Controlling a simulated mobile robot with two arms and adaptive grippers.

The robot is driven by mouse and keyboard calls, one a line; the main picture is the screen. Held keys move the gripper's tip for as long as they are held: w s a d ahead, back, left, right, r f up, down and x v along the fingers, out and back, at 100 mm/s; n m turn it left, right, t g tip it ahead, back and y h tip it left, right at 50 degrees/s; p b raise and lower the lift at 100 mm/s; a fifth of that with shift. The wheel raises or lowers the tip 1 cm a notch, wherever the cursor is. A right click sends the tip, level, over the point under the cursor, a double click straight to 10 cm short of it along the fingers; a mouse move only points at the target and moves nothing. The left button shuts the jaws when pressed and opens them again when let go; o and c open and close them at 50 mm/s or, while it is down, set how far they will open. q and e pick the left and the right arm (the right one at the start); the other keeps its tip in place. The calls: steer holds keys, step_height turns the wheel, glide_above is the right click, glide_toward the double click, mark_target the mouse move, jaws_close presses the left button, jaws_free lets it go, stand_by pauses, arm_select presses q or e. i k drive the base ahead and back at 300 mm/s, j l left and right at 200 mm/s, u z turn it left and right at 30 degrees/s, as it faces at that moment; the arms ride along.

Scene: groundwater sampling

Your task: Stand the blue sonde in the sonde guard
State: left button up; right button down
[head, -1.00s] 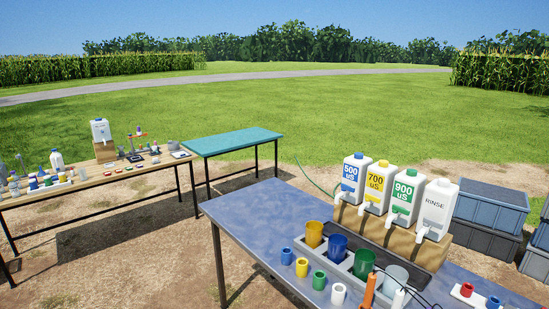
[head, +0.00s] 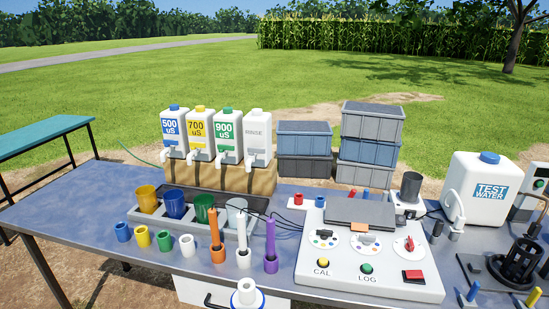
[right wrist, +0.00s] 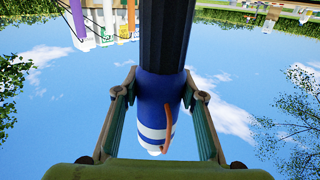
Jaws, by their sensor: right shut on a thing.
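The blue sonde (right wrist: 158,103) shows in the right wrist view, with a blue body, white bands and a long black section (right wrist: 166,40). My right gripper (right wrist: 160,108) is shut on it, one finger on each side. An orange strip crosses its blue part. A black cage-like holder (head: 519,262), which looks like the sonde guard, stands at the right end of the table in the head view. The held sonde and right gripper do not show in the head view, so their distance from the holder cannot be told. My left gripper is in neither current view.
Orange (head: 216,235), white (head: 242,238) and purple (head: 270,240) sondes stand upright on the table. A control panel (head: 368,265) is left of the cage. A test water jug (head: 487,190) stands behind it.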

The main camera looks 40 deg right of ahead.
mark_target(514, 272)
steer(key=z, duration=2.85)
steer(key=l+u, duration=0.1)
steer(key=u, duration=0.9)
steer(key=l+u, duration=0.35)
steer(key=k+l+u, duration=0.2)
steer(key=l+u, duration=0.2)
steer(key=k+l+u, duration=0.15)
steer(key=l+u, duration=0.2)
steer(key=k+l+u, duration=0.1)
steer(key=k+l, duration=0.2)
steer(key=l, duration=0.15)
steer(key=k+l, duration=0.3)
steer(key=l, duration=0.15)
steer(key=u, duration=0.05)
